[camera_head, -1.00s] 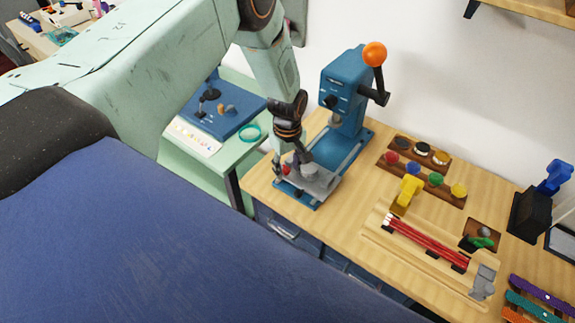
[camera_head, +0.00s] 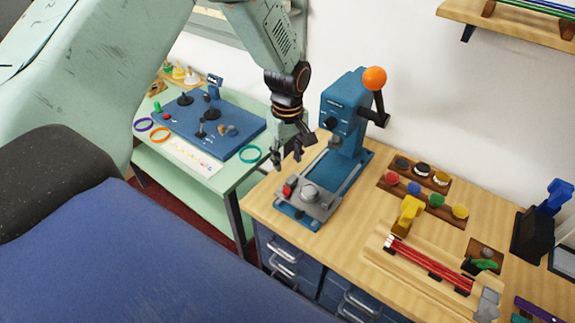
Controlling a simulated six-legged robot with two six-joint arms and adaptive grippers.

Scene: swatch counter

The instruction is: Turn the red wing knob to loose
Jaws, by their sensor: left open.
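The red wing knob (camera_head: 289,188) is a small red part at the left side of the grey clamp plate (camera_head: 322,199) on the blue press's base. Its exact angle is too small to tell. My left gripper (camera_head: 288,157) is open and empty. It hangs in the picture above the knob, apart from it, with its fingers pointing down. My right gripper is not in view.
The blue press (camera_head: 345,108) with an orange-ball lever (camera_head: 375,79) stands close to the right of my gripper. Colored knobs, a yellow clamp (camera_head: 408,214) and red rods (camera_head: 430,264) lie to the right. A teal ring (camera_head: 250,155) lies on the green table at left.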

